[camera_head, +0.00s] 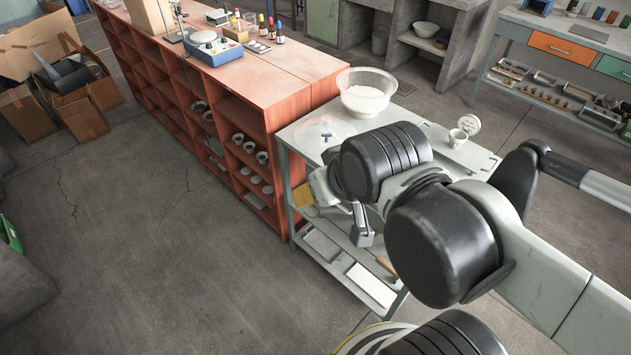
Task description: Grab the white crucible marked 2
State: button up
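A small white cup-shaped vessel (458,137), which looks like a crucible, stands on the grey metal cart (302,127) near its right side. I cannot make out a number on it. A white round piece (469,124) with dark marking is right behind it. My gripper (358,228) hangs at the cart's front left edge, left of the small vessel and well apart from it. My own arm links cover much of the gripper and the middle of the cart top. I cannot tell whether its fingers are open or hold anything.
A clear bowl of white material (366,95) stands at the cart's back. A transparent dish (318,132) is at its left. The cart's lower shelf holds a white tray (371,285). A red shelf unit (290,88) adjoins the cart. Floor at the left is mostly open.

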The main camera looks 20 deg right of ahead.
aim_at(456, 137)
jog(key=z, duration=1.6)
jog(key=j+z, duration=0.25)
jog(key=j, duration=0.25)
jog(key=j+z, duration=0.25)
jog(key=j, duration=0.25)
jog(key=k+j+z, duration=0.25)
jog(key=j, duration=0.2)
jog(key=i, duration=0.1)
